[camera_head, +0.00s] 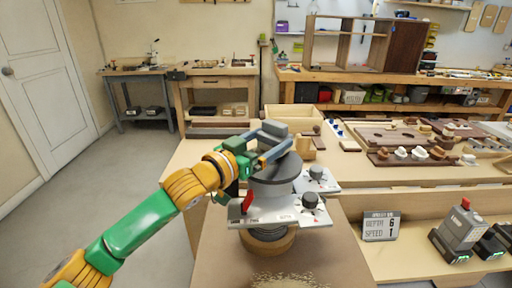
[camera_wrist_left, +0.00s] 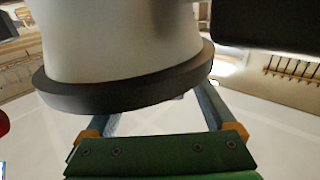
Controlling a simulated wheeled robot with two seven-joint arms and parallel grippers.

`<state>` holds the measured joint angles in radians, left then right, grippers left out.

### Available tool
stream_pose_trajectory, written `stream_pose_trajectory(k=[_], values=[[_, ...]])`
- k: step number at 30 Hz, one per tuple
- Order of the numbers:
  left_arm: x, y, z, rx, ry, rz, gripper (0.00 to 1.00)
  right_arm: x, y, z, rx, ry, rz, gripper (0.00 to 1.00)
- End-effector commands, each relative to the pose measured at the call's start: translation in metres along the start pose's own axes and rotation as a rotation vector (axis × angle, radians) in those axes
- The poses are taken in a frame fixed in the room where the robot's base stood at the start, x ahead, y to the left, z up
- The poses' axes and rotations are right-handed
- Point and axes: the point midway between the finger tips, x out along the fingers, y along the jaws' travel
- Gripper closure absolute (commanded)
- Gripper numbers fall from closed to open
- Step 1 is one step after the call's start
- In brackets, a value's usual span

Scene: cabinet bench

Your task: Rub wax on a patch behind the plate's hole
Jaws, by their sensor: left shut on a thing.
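My left gripper (camera_head: 274,152) reaches in from the left at the top of a machine with a dark disc (camera_head: 277,168) and a pale round body. In the left wrist view its fingers stand on either side of a white cylinder (camera_wrist_left: 120,40) with a dark rim (camera_wrist_left: 130,92); it is shut, but the exact contact is hidden. My right gripper is not in view.
A second dial plate (camera_head: 318,180) is at the right of the machine. A depth and speed sign (camera_head: 380,227) and a grey device (camera_head: 460,232) stand further right. Wood shavings (camera_head: 283,281) lie in front. Boards with wooden knobs (camera_head: 412,154) cover the bench behind.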

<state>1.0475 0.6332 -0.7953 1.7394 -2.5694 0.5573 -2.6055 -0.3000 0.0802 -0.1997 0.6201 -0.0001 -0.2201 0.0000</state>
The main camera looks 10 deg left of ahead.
Motion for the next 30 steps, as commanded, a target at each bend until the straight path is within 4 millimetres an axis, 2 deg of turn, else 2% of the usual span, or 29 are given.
stream_pose_trajectory(k=[3, 10, 30], values=[[0.008, 0.011, 0.003, -0.008, 0.001, 0.01, 0.86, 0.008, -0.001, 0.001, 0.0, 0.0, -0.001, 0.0], [0.01, 0.012, 0.002, -0.008, 0.0, 0.01, 0.86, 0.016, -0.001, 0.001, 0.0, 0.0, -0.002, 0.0], [-0.037, -0.035, -0.001, -0.004, -0.001, 0.003, 0.86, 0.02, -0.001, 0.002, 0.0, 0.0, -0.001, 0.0]])
